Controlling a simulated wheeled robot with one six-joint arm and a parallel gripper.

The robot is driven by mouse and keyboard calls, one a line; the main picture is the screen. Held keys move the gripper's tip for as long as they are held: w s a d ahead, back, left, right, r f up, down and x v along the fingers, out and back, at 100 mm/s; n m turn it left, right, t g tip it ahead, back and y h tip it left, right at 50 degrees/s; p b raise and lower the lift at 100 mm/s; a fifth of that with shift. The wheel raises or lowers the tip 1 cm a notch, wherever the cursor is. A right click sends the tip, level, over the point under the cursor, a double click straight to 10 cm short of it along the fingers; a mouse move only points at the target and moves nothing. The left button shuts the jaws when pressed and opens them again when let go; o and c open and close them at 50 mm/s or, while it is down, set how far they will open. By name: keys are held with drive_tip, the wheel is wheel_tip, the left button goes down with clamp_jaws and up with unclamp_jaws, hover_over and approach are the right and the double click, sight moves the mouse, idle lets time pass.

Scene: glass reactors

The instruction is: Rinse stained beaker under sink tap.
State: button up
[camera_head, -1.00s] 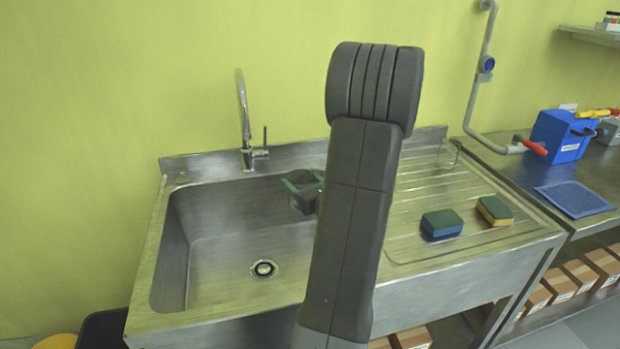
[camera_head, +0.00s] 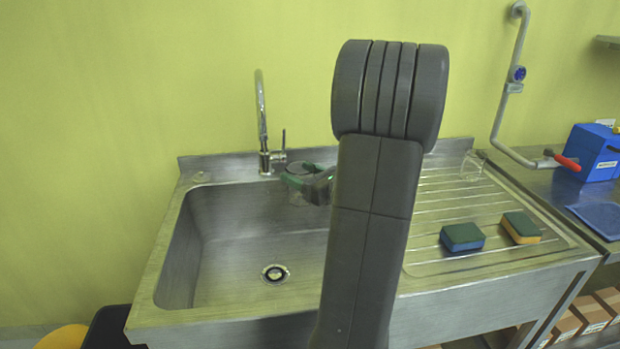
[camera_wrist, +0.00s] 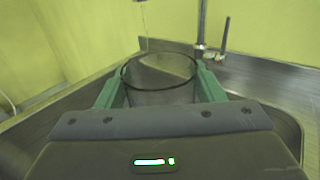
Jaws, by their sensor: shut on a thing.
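My gripper (camera_head: 298,180) is over the back of the sink basin, to the right of the tap (camera_head: 262,125). In the wrist view, its green fingers (camera_wrist: 158,92) are shut on a clear glass beaker (camera_wrist: 158,71). The beaker's dark round rim faces up, and its lower part is hidden by the gripper body. No stain can be made out. The tap's post and lever (camera_wrist: 224,36) stand just behind and to the right of the beaker in the wrist view. The sink (camera_head: 215,240) is steel, with a round drain.
A ribbed drainboard (camera_head: 430,205) lies right of the basin. It holds a blue-green sponge (camera_head: 462,236), a yellow-green sponge (camera_head: 521,227) and a clear glass vessel (camera_head: 472,166) at the back. A blue box (camera_head: 594,152) is on the right counter. The yellow wall stands close behind.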

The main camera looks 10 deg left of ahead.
drive_tip(key=f+b+x, duration=0.1)
drive_tip(key=x, duration=0.8)
drive_tip(key=shift+f, duration=0.4)
drive_tip(key=shift+w+d, duration=0.15)
drive_tip(key=shift+w, duration=0.05)
drive_tip(key=shift+w+d, duration=0.3)
drive_tip(key=shift+w, duration=0.1)
drive_tip(key=shift+s+a, duration=0.1)
drive_tip(key=shift+s, duration=0.05)
idle(0.4)
drive_tip(key=shift+s+a, duration=0.25)
drive_tip(key=shift+s, duration=0.15)
drive_tip(key=shift+b+v, duration=0.35)
drive_tip(key=shift+v, duration=3.65)
